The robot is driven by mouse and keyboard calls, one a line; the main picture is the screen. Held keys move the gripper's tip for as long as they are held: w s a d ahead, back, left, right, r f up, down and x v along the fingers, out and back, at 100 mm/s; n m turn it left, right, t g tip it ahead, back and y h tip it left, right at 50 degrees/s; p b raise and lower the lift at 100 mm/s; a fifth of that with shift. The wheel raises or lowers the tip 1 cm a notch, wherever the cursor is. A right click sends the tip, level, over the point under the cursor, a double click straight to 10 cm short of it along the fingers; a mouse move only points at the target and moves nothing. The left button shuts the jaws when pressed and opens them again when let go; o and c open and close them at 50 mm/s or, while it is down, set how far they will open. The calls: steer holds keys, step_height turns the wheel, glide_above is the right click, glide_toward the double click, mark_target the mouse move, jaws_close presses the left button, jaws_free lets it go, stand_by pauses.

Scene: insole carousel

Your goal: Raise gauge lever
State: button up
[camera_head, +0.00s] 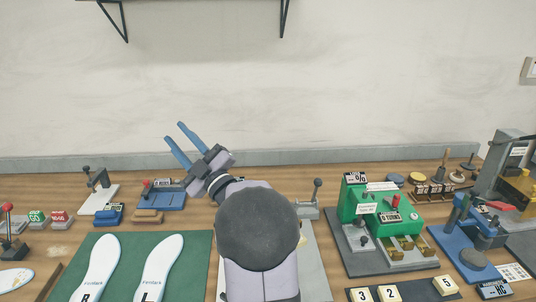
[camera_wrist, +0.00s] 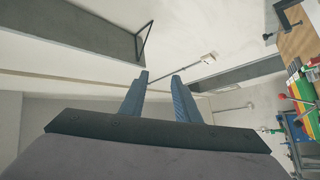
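My gripper (camera_head: 174,131) is raised above the back left of the bench, in front of the wall, with its two blue fingers apart and nothing between them. The wrist view shows the same open fingers (camera_wrist: 159,77) pointing at empty space. No lever is plainly marked as the gauge lever. A dark-knobbed upright lever (camera_head: 317,186) stands just right of my arm, its base partly hidden by the arm. A red-knobbed lever (camera_head: 146,184) is on a blue fixture (camera_head: 172,200) below the gripper. My gripper touches neither.
A green machine (camera_head: 376,212) and a blue press (camera_head: 468,240) stand on the right. A green mat (camera_head: 135,286) with two white insoles lies at front left. A small clamp stand (camera_head: 97,185) is at back left. Shelf brackets (camera_head: 115,22) hang above; the air around the gripper is clear.

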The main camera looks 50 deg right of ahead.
steer(key=s+d+r+m+g+h+p, duration=0.1)
steer(key=s+d+r+m+h+p, duration=0.35)
steer(key=s+d, duration=0.4)
steer(key=s+d+r+m+g+h+p, duration=0.1)
steer(key=s+d+r+m+h+p, duration=0.4)
steer(key=d, duration=0.7)
steer(key=s+d+f+m+g+b, duration=0.2)
steer(key=s+f, duration=0.2)
steer(key=f, duration=0.5)
steer(key=s+d+f+m+g+b, duration=0.25)
steer(key=s+f, duration=0.25)
steer(key=f, duration=0.5)
steer(key=s+d+f+m+g+b, duration=0.15)
steer(key=s+f, duration=0.25)
steer(key=f, duration=0.5)
steer(key=p+x, duration=0.1)
steer(key=x, duration=0.6)
steer(key=shift+w+r+h, duration=0.1)
steer(key=shift+h, duration=0.15)
